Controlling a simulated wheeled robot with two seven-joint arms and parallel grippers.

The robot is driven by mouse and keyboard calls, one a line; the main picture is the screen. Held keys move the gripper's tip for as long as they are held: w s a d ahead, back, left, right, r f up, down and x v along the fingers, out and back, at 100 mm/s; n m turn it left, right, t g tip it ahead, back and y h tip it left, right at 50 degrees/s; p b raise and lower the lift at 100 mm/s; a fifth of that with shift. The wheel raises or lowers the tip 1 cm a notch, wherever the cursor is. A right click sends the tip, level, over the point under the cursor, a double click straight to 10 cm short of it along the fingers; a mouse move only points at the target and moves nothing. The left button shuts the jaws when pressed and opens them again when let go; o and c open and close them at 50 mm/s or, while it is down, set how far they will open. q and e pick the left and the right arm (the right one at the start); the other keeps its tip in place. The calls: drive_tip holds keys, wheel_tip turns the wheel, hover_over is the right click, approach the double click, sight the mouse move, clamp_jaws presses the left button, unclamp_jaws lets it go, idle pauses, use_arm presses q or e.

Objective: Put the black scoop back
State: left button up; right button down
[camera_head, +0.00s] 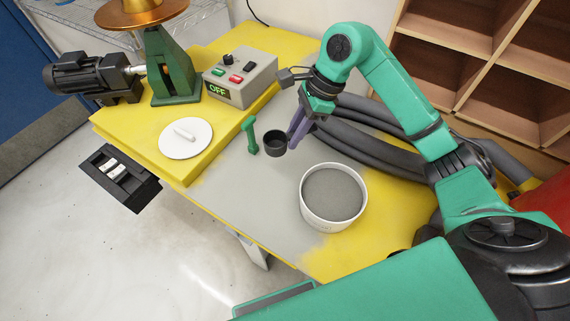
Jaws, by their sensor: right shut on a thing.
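The black scoop (274,144) shows as a small dark cup low over the grey part of the table. My right gripper (297,134), with purple fingers, is shut on it at the cup's right side; the scoop's handle is mostly hidden by the fingers. I cannot tell whether the scoop touches the table. A small upright green piece (250,138) stands just left of the scoop, close to it. A white tub (306,205) of grey powder (333,194) stands to the front right of the scoop. My left gripper is not in view.
A white round lid (199,148) lies on the raised yellow block at left. A control box (236,92) reading OFF and a motor (85,77) stand behind it. Thick grey hoses (365,147) run behind the tub. The grey tabletop (232,187) left of the tub is clear.

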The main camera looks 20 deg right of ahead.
wheel_tip(320, 180, down, 14)
drive_tip(key=p, duration=0.3)
drive_tip(key=shift+w+a+f, duration=0.1)
drive_tip(key=shift+f, duration=0.5)
drive_tip(key=c, duration=0.8)
unclamp_jaws()
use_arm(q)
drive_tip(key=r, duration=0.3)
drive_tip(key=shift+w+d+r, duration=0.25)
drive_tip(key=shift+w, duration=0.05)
use_arm(e)
drive_tip(key=shift+o, duration=0.2)
drive_tip(key=shift+r, duration=0.1)
